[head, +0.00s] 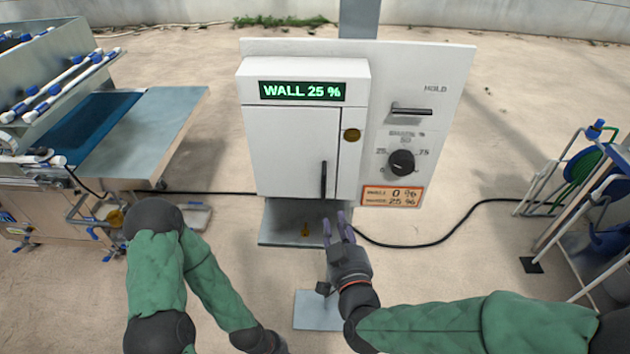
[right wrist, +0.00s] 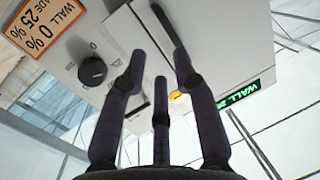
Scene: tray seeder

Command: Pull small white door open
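The small white door (head: 290,150) is the front of a white box on a panel, under a green "WALL 25 %" display (head: 303,91). It looks shut. Its black vertical handle (head: 323,180) is near its lower right edge. My right gripper (head: 340,220) is just below the handle, fingers pointing up at it. In the right wrist view the fingers (right wrist: 155,75) are spread with nothing between them, and the dark handle (right wrist: 170,25) shows beyond them. Whether a finger touches the handle I cannot tell. My left arm is at the lower left; its gripper is outside the picture.
A grey shelf (head: 290,234) sits under the box.

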